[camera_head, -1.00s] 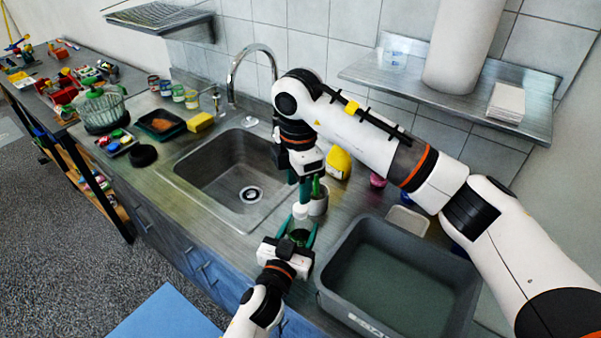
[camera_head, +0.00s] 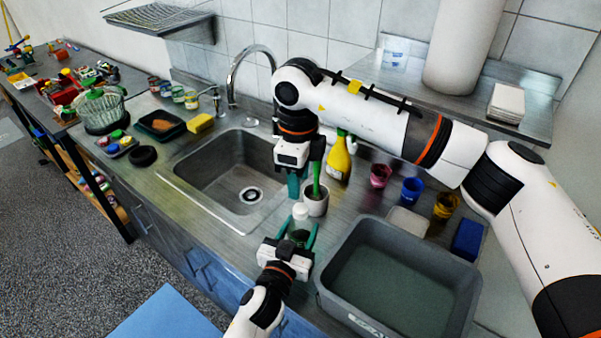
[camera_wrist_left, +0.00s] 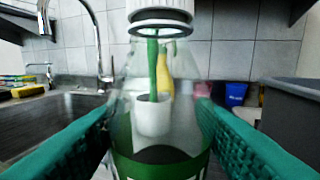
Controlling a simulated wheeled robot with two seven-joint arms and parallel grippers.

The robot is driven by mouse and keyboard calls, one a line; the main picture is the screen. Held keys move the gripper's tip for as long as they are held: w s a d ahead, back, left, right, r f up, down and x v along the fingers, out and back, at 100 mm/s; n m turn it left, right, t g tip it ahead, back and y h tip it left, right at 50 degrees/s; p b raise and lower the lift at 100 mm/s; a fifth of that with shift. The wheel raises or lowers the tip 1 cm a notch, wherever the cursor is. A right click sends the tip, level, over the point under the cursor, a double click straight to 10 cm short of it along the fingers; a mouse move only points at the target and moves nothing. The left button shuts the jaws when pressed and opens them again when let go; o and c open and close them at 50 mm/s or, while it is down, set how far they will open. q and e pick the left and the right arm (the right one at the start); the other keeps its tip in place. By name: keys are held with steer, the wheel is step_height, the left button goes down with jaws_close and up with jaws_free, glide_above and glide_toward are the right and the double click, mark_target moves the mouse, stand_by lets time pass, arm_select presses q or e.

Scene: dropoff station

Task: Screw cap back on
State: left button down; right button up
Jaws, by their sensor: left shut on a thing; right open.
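A clear bottle with a green lower part (camera_head: 299,236) stands upright between the fingers of my left gripper (camera_head: 299,240), which is shut on it. The bottle (camera_wrist_left: 160,75) fills the middle of the left wrist view, with a green finger on each side. The white cap (camera_head: 300,210) sits on top of the bottle. In the left wrist view the cap (camera_wrist_left: 160,16) is level above a pale neck ring, cut by the top edge; I cannot tell how tight it is. My right gripper (camera_head: 299,178) is open, above and behind the cap, apart from it.
A white cup (camera_head: 316,204) holding a green-handled tool stands right behind the bottle, close to the right gripper. A yellow bottle (camera_head: 339,163) stands farther back. The steel sink (camera_head: 215,185) is left, a grey tub (camera_head: 330,290) right. Coloured cups line the back.

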mark_target(301, 208)
steer(key=n, duration=0.4)
steer(key=shift+d+r+n, duration=0.1)
steer(key=shift+r+n, duration=0.1)
steer(key=shift+n, duration=0.1)
steer(key=n, duration=0.5)
steer(key=shift+d+r, duration=0.1)
steer(key=shift+f, duration=4)
